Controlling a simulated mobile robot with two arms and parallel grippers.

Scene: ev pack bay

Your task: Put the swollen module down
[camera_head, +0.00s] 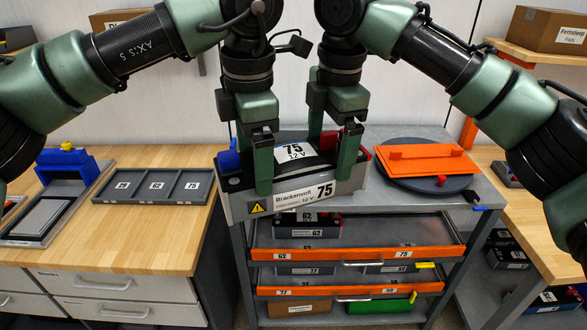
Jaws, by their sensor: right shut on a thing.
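The module (290,187), a grey and black battery block labelled "Brackenvolt 75 12 V" with a yellow warning mark, is in the middle of the head view. It has a blue part at its left end and a red part at its right end. My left gripper (252,150) straddles its left part from above, one finger down the front face, and looks shut on it. My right gripper (331,145) is shut on its right part in the same way. The module overlaps the front left of the grey cart top (405,205); its underside is hidden, so contact is unclear.
A dark round plate with an orange piece (425,160) occupies the cart's right side. Below are orange-edged shelves (360,254) with other modules. The left wooden bench (130,235) carries a grey three-slot tray (152,200) and a blue-clamped fixture (65,165). Another bench stands right.

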